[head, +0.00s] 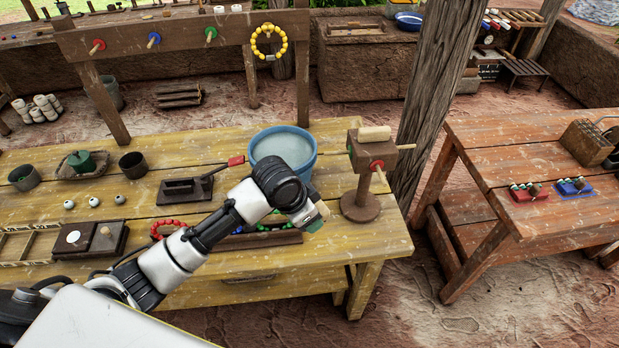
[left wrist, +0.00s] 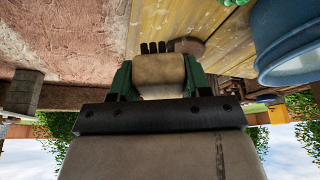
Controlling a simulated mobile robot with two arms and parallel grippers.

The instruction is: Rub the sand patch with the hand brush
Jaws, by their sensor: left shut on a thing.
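My left arm reaches in from the left over the yellow wooden table. In the head view its gripper (head: 316,218) is at the table's front right, between the blue bucket and a brown stand, largely hidden by the wrist. In the left wrist view the green fingers of my left gripper (left wrist: 157,78) are shut on a tan, rounded piece (left wrist: 158,67), apparently the hand brush. Short dark tufts show just beyond it; whether they belong to it is unclear. I cannot single out a sand patch in either view. My right gripper is not in view.
A blue bucket (head: 284,150) and a brown stand (head: 361,203) with a block and tan roller (head: 375,133) flank the gripper. A tray of coloured pieces (head: 270,238) lies behind the wrist. A post (head: 432,85) and reddish table (head: 480,133) stand to the right.

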